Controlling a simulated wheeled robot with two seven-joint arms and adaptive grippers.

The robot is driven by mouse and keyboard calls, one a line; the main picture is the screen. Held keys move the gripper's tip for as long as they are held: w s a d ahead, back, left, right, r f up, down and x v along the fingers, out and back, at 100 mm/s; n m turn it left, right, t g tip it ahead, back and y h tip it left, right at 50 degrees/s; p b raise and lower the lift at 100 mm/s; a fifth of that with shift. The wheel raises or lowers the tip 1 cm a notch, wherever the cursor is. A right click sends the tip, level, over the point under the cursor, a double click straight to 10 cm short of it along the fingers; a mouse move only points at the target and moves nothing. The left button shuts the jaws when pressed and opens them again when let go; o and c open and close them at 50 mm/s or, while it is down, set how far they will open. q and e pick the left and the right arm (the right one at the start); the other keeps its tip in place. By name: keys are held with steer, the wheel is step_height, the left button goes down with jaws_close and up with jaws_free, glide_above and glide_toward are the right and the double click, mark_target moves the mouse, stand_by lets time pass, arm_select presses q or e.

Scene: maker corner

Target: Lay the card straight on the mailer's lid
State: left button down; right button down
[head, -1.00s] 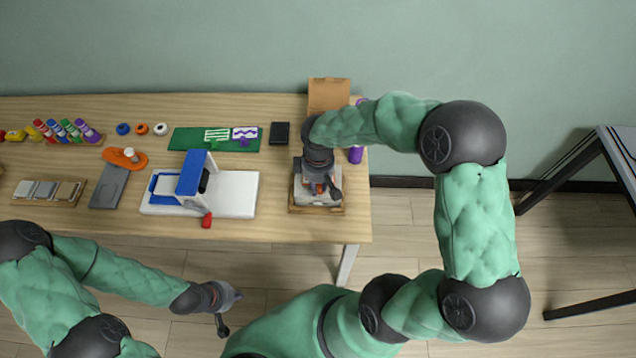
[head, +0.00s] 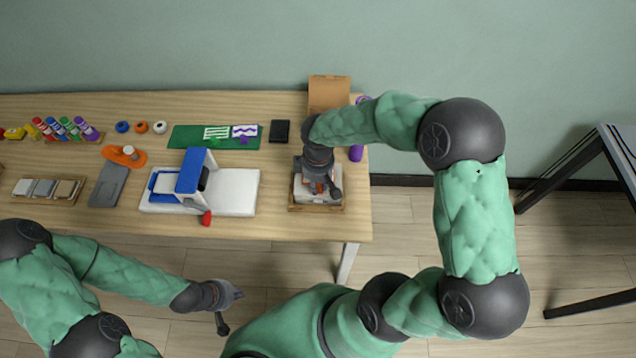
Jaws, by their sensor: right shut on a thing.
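My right gripper (head: 319,188) is over a shallow wooden-rimmed tray (head: 318,209) at the right end of the table, pointing down. It is shut on what looks like the card, a pale flat piece (head: 304,191) mostly hidden under the gripper; I cannot tell whether it touches the tray. An orange patch shows by the fingers. The mailer (head: 329,92) looks to be the brown cardboard piece standing at the table's back edge, its lower part hidden by my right arm. My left gripper (head: 231,305) hangs in front of the table, away from everything; its finger opening is unclear.
A blue and white press (head: 190,178) stands on a white base left of the tray. A green mat (head: 187,138), a dark block (head: 280,132) and a purple cylinder (head: 356,153) are nearby. Markers, spools and a swatch tray (head: 72,200) fill the left side.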

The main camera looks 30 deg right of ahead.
steer(key=shift+f+b, duration=0.3)
steer(key=shift+f, duration=0.2)
stand_by(0.8)
steer(key=c, duration=1.1)
jaws_free()
steer(key=shift+o, duration=0.2)
step_height(320, 180, up, 12)
